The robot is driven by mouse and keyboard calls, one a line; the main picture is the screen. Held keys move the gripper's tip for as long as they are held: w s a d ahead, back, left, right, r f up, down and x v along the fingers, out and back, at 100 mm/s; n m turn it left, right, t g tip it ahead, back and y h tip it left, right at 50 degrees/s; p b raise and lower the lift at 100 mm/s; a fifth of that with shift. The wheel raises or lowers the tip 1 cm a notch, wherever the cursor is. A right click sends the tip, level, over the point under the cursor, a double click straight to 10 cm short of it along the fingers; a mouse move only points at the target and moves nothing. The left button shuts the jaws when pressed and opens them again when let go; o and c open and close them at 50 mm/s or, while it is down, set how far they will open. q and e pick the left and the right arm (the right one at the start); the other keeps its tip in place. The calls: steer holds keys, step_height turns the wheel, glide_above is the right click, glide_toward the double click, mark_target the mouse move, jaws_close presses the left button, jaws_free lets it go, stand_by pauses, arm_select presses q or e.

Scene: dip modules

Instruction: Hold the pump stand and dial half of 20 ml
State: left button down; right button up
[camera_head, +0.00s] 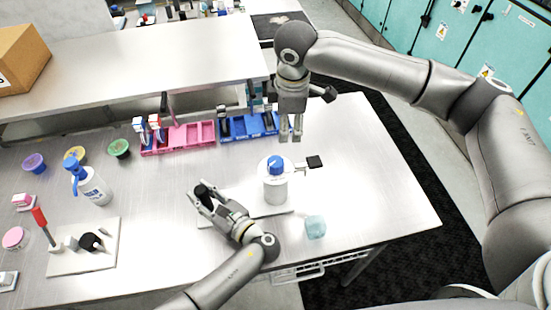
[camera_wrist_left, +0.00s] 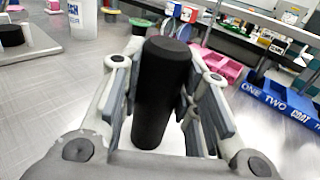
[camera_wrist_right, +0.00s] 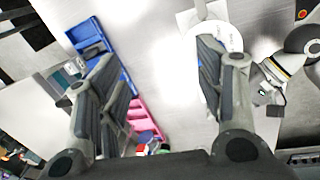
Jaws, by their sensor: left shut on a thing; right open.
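The pump stand has a flat white base (camera_head: 235,207) on the metal table and a black upright post (camera_head: 203,188) at its left. My left gripper (camera_head: 201,197) is shut on this post, and the dark post (camera_wrist_left: 161,95) stands between its fingers in the left wrist view. A white cylinder (camera_head: 275,191) with a blue dial (camera_head: 275,165) on top stands at the right part of the base. My right gripper (camera_head: 292,137) is open and empty, pointing down, beyond the dial and apart from it. The dial's scale is too small to read.
Pink bins (camera_head: 180,138) and blue bins (camera_head: 248,127) line the back. A pump bottle (camera_head: 96,189) and a white board (camera_head: 82,260) with a red-handled tool are at left. A pale blue cube (camera_head: 315,227) lies in front. The table's right side is clear.

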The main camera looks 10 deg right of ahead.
steer(key=n+g, duration=0.2)
glide_toward(276, 161)
step_height(276, 161, down, 10)
steer(key=shift+d+f, duration=0.1)
steer(key=shift+f, duration=0.05)
stand_by(0.4)
jaws_close()
stand_by(0.4)
stand_by(0.4)
